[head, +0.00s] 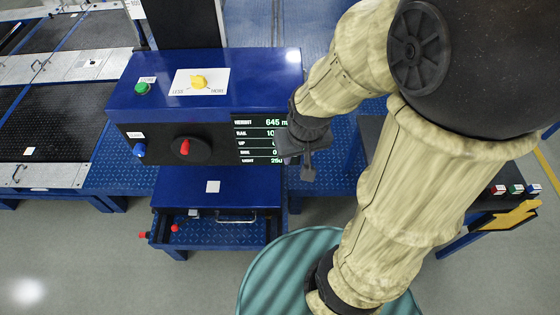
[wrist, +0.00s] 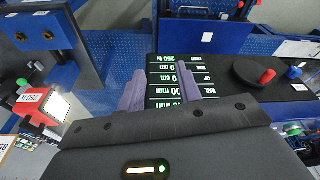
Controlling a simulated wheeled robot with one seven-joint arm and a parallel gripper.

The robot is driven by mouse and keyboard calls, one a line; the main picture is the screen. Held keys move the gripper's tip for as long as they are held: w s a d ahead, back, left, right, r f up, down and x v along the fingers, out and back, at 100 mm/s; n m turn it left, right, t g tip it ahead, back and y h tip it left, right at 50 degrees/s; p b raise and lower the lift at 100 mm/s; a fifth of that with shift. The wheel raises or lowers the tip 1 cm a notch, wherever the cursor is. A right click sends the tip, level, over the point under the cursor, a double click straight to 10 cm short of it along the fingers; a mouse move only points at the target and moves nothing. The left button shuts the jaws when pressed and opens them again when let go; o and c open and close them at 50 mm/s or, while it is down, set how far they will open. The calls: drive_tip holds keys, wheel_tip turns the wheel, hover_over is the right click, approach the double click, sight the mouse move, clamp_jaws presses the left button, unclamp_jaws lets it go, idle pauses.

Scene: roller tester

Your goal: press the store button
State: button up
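The store button is a green round button (head: 142,88) on the left of the blue console's top face, by a small white label reading STORE. Nothing touches it in the head view. My gripper (head: 300,168) is at the right end of the console's front, by the lit screen, well to the right of the green button. In the wrist view my gripper's two fingers (wrist: 161,92) are apart, with the upside-down screen text behind them and nothing held.
A yellow knob (head: 199,82) sits on a white plate right of the button. The console front has a red-handled dial (head: 185,148), a blue knob (head: 139,150) and the screen (head: 258,140).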

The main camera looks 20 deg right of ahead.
clamp_jaws()
drive_tip(key=shift+w, duration=0.1)
idle(0.9)
idle(0.8)
